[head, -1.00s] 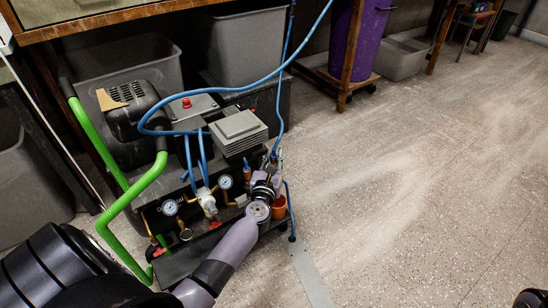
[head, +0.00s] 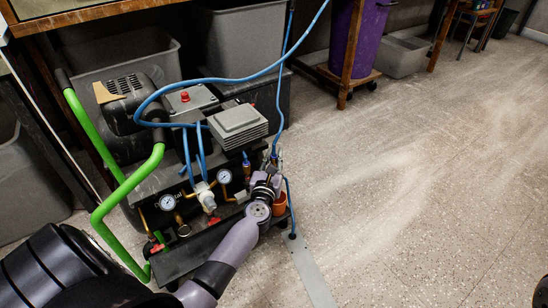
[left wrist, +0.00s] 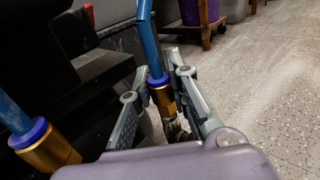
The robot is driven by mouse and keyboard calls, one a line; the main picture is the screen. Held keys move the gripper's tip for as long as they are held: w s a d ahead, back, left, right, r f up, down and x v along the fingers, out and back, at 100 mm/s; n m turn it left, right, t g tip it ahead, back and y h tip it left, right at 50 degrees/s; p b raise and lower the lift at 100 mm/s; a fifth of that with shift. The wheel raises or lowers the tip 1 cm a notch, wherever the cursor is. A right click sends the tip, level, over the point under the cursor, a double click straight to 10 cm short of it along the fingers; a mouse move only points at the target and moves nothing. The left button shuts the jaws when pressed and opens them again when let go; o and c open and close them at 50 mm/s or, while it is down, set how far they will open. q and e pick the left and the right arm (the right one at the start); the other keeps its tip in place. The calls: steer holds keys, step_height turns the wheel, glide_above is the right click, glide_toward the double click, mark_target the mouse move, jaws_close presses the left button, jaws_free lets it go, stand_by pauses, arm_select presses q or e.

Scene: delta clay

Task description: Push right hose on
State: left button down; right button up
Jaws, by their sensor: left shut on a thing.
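The compressor (head: 160,195) stands on the floor at the left, with gauges and brass fittings at its front. My left gripper (head: 270,170) is at its right front corner. In the left wrist view the left gripper (left wrist: 160,90) has its fingers on both sides of the right hose (left wrist: 148,45), at its blue collar and brass coupling (left wrist: 163,100). It is shut on this hose end. The coupling's lower end is partly hidden, so I cannot tell how it sits on its fitting. The left hose (left wrist: 12,115) ends in another brass coupling (left wrist: 48,150).
The compressor's green handle (head: 115,200) rises at its left. A blue hose (head: 240,85) loops over the compressor. Grey bins (head: 245,45) stand behind, under the bench. A purple barrel (head: 360,40) stands on a wheeled wooden stand. The floor at the right is clear.

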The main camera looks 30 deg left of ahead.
arm_select(q)
steer(key=shift+f, duration=0.35)
steer(key=c, duration=1.8)
jaws_free()
steer(key=shift+f, duration=0.1)
steer(key=v, duration=1.2)
